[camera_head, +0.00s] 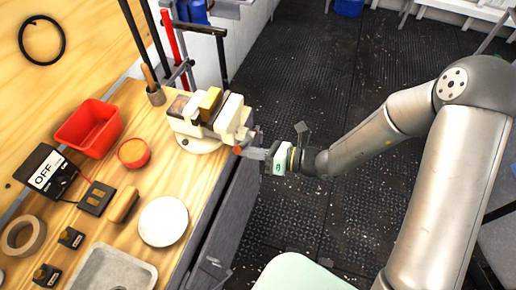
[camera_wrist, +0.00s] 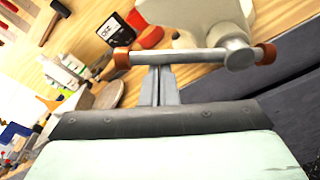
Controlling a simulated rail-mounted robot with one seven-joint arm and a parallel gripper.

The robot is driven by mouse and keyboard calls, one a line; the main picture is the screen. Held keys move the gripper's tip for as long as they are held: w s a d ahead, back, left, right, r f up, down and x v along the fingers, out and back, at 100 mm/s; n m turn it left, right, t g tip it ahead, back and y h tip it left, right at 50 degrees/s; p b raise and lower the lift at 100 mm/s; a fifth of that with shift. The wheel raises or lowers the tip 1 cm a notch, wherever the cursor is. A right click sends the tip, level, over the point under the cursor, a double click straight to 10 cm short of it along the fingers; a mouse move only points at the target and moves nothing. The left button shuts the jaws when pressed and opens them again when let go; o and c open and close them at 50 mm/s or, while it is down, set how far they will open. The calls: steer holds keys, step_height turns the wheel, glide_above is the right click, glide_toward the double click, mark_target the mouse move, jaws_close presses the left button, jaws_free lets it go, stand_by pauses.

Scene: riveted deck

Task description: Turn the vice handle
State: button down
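The cream vice (camera_head: 229,117) stands at the right edge of the wooden bench. Its handle is a silver bar (camera_wrist: 190,56) with orange-red end caps, lying nearly level across the wrist view through a round boss. In the head view, one orange cap (camera_head: 238,150) shows beside my fingertips; most of the bar is hidden. My gripper (camera_head: 253,153) is just right of the vice. In the wrist view, its two fingers (camera_wrist: 159,70) are together, with their tips at the bar, between the left cap and the boss. Whether they touch it is unclear.
A red bin (camera_head: 89,128), an orange bowl (camera_head: 134,153), a white plate (camera_head: 163,221) and a grey tray (camera_head: 112,272) are on the bench (camera_head: 190,180) left of the vice. The dark floor right of the bench is mostly clear.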

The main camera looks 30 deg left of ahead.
steer(key=shift+a, duration=0.1)
step_height(320, 180, down, 4)
steer(key=s+b, duration=0.2)
steer(key=b, duration=0.1)
steer(key=v, duration=1)
steer(key=shift+s+r+b, duration=0.15)
steer(key=shift+r+b, duration=0.2)
steer(key=shift+b, duration=0.1)
